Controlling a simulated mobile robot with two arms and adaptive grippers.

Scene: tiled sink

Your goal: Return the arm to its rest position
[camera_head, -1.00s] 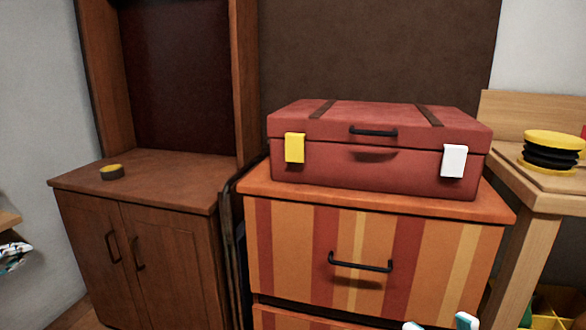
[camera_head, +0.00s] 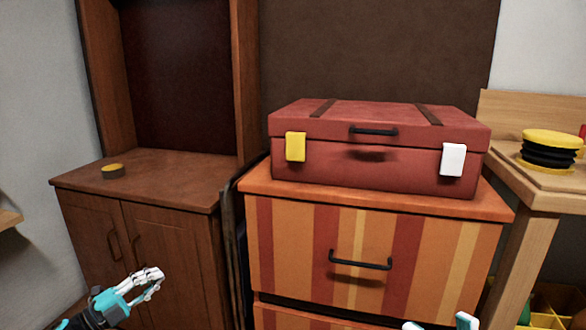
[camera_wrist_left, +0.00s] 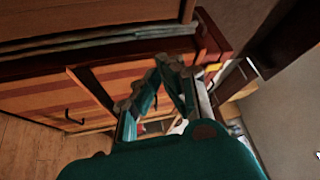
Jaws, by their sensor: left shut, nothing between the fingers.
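My left gripper (camera_head: 158,274) is in the lower left of the head view, in front of the wooden cabinet's doors. Its fingers are shut and empty, pointing up and to the right. In the left wrist view its teal and grey fingers (camera_wrist_left: 160,68) come together near the middle. Small teal and white parts of my right gripper (camera_head: 441,323) show at the bottom edge, in front of the striped drawers; the rest is out of frame.
A brown cabinet (camera_head: 165,215) stands at left with a small yellow-topped round object (camera_head: 113,171) on it. A closed red suitcase (camera_head: 375,160) rests on the striped drawer unit (camera_head: 290,245). A wooden table (camera_head: 560,190) at right holds a yellow-and-black object (camera_head: 550,150).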

